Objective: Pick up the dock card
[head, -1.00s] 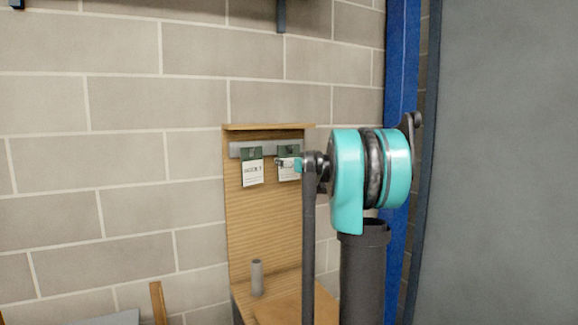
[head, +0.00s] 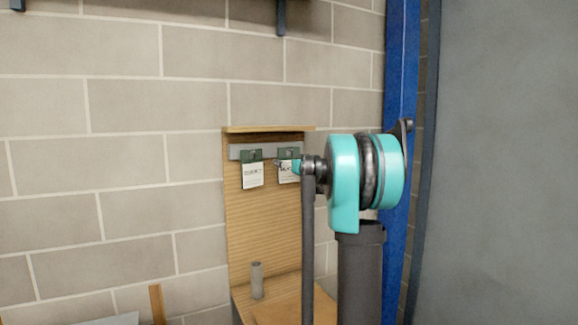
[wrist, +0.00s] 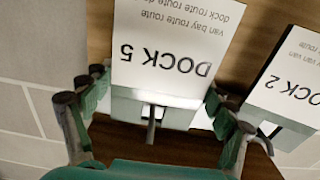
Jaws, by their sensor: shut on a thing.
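Two dock cards, white with dark green tops, hang side by side on the grey strip of a wooden board. The DOCK 5 card (wrist: 165,60) appears upside down in the wrist view, and is the right-hand card (head: 287,171) in the head view. The DOCK 2 card (wrist: 292,85) is beside it, on the left (head: 252,175) in the head view. My gripper (wrist: 158,108) is shut on the DOCK 5 card, its green fingers at the two side edges of the card's green top. A metal peg shows at the card's slot.
The wooden board (head: 260,225) stands against a block wall (head: 130,160). A small grey cylinder (head: 257,279) stands on its lower ledge. A blue post (head: 398,90) and a grey panel (head: 500,160) are at the right.

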